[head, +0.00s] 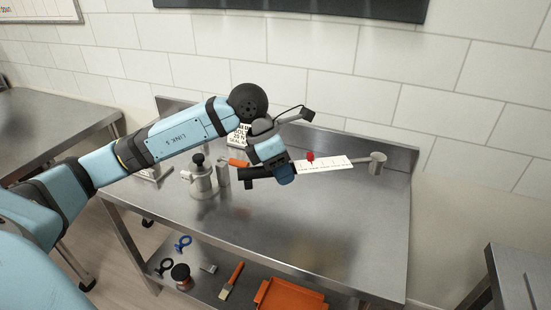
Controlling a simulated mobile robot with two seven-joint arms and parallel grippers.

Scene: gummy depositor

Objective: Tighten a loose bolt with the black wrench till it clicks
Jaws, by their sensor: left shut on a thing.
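My left gripper (281,174) is shut on the black wrench and holds it over the steel table (330,220). The wrench's black handle (254,173) sticks out to the left of the gripper. To the right run a white marked scale plate (335,163) with a red pointer (310,157), then a grey shaft ending in a round socket head (377,162). The wrench lies roughly level across the view. Its height above the table is hard to judge. I cannot make out a loose bolt. My right gripper is not in view.
A metal pot with a black knob (203,178) stands left of the wrench handle. An orange-handled thing (238,162) and a printed sign are partly hidden behind my arm. The lower shelf holds a brush (231,281), an orange tray (290,296) and small parts. The table's front right is clear.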

